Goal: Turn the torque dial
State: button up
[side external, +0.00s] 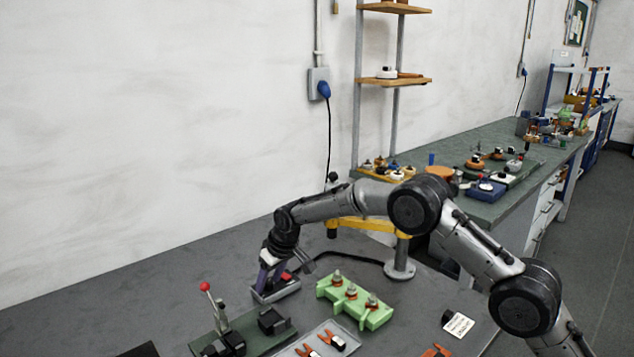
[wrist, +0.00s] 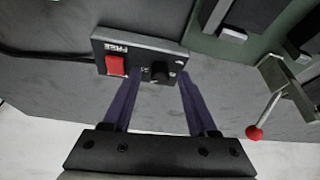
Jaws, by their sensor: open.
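The dial is a small black knob (wrist: 159,72) on a dark control box (wrist: 140,47). Beside it on the box is a red rocker switch (wrist: 115,66), with a white printed label above it. My gripper (wrist: 161,80) is open, its two purple fingers pointing at the box, with the knob between the fingertips in the picture. I cannot tell whether either finger touches it. In the side view my gripper (side external: 268,278) is down at the box (side external: 283,291), beside the red switch (side external: 286,276). The knob is hidden there.
A green fixture (side external: 355,302) with several metal posts stands right of the box. A red-balled lever (side external: 205,287) rises from a green base in front; its red ball (wrist: 254,132) is right of my fingers. Bare bench lies left.

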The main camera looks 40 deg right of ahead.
jog(key=n+y, duration=0.1)
jog(key=n, duration=0.2)
jog(key=n+g+y, duration=0.1)
jog(key=n, duration=0.3)
jog(key=shift+w+d+y, duration=0.1)
jog(key=shift+d+y, duration=0.1)
jog(key=shift+y, duration=0.1)
jog(key=s+d+r, duration=0.1)
jog(key=s+r, duration=0.3)
jog(key=r, duration=0.5)
jog(key=s+d+r+t, duration=0.1)
jog(key=s+r, duration=0.3)
jog(key=r, duration=0.6)
jog(key=s+d+r+t, duration=0.1)
jog(key=s+r, duration=0.4)
jog(key=r, duration=0.4)
jog(key=shift+d+r+n, duration=0.3)
jog(key=shift+d, duration=0.05)
jog(key=shift+s, duration=0.1)
